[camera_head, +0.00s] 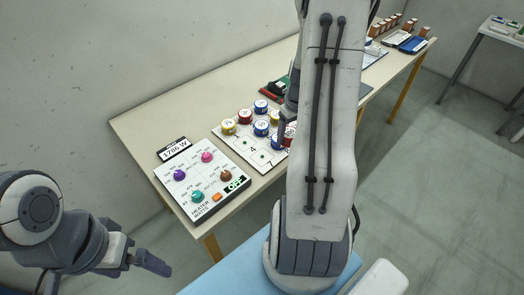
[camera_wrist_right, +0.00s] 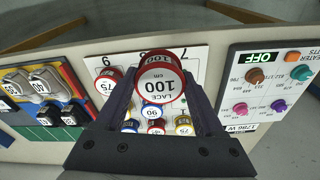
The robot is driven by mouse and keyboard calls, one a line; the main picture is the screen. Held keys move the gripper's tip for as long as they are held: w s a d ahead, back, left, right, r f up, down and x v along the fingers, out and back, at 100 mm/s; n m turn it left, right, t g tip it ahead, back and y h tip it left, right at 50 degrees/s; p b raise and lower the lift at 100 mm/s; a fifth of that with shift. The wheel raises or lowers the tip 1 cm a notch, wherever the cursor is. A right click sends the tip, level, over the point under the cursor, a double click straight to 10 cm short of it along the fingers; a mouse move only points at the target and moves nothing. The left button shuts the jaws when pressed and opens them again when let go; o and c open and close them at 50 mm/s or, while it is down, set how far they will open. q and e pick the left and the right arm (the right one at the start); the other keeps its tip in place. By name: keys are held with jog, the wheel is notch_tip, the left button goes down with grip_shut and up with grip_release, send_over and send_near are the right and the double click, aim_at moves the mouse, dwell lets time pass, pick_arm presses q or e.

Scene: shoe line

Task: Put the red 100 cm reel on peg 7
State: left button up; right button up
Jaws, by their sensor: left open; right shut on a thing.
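The red reel (camera_wrist_right: 158,80), its label reading "LACE 100 cm", is between the fingers of my right gripper (camera_wrist_right: 160,92) in the right wrist view. It looks larger than the other reels and hides part of the white peg board (camera_wrist_right: 200,62) under it. Peg 7 itself cannot be made out in this view. In the head view the peg board (camera_head: 268,165) shows bare pegs at its near side, and my right arm covers its right part. My left gripper (camera_head: 152,264) is open and empty at the lower left, off the table.
Yellow (camera_head: 229,127), red (camera_head: 245,116) and blue (camera_head: 261,107) reels stand on the board. A red reel marked 75 (camera_wrist_right: 108,80) is close beside the held reel. A heater panel (camera_head: 204,178) with knobs lies left of the board.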

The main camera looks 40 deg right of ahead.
jog(key=p, duration=0.2)
send_over(262, 155)
notch_tip(262, 155, down, 5)
jog(key=shift+s+f, duration=0.1)
notch_tip(262, 155, down, 4)
jog(key=shift+r, duration=0.1)
jog(key=shift+f+b, duration=0.5)
jog(key=shift+f, duration=0.1)
jog(key=o, duration=1.4)
jog(key=shift+c, duration=0.2)
jog(key=shift+r, duration=0.1)
